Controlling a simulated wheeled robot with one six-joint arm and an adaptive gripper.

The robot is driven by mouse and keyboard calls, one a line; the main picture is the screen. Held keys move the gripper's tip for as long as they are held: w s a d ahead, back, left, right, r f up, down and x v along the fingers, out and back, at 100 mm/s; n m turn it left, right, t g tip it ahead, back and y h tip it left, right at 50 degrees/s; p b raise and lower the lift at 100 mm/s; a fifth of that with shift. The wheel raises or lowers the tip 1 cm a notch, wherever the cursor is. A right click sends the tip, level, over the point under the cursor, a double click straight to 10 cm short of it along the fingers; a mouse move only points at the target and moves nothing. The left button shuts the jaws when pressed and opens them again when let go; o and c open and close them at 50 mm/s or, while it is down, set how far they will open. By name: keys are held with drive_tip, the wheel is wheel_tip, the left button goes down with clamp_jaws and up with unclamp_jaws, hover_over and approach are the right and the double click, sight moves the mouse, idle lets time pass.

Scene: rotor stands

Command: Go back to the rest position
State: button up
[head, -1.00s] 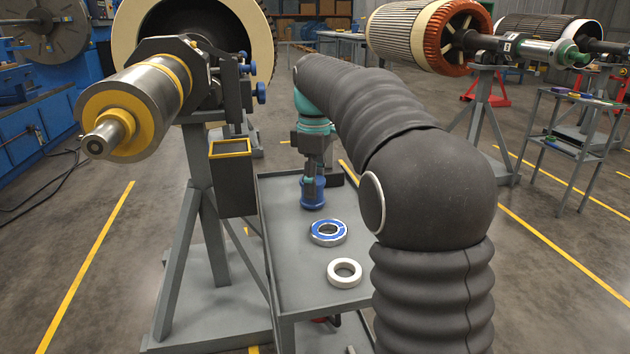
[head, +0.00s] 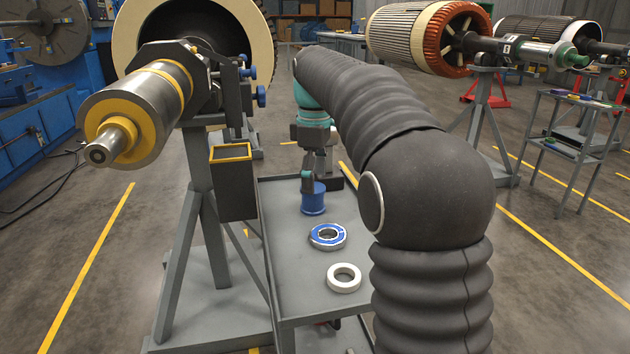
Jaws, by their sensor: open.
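My arm, in a black ribbed sleeve, reaches forward over the grey cart (head: 290,262) from the right. My gripper (head: 313,180), below a teal wrist, is open at the far part of the cart. Its fingers are close above and behind a small blue cylinder (head: 313,201), which stands upright on the cart top. Whether a finger still touches the cylinder cannot be told. A blue-faced ring (head: 316,238) and a plain white ring (head: 344,278) lie nearer on the cart, clear of the gripper.
A grey stand left of the cart carries a steel shaft (head: 150,105) with yellow bands. A yellow-rimmed black box (head: 233,185) hangs close beside the cart's left edge. A copper-coloured rotor (head: 420,38) stands behind at right.

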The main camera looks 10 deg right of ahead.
drive_tip(key=shift+r, duration=2.8)
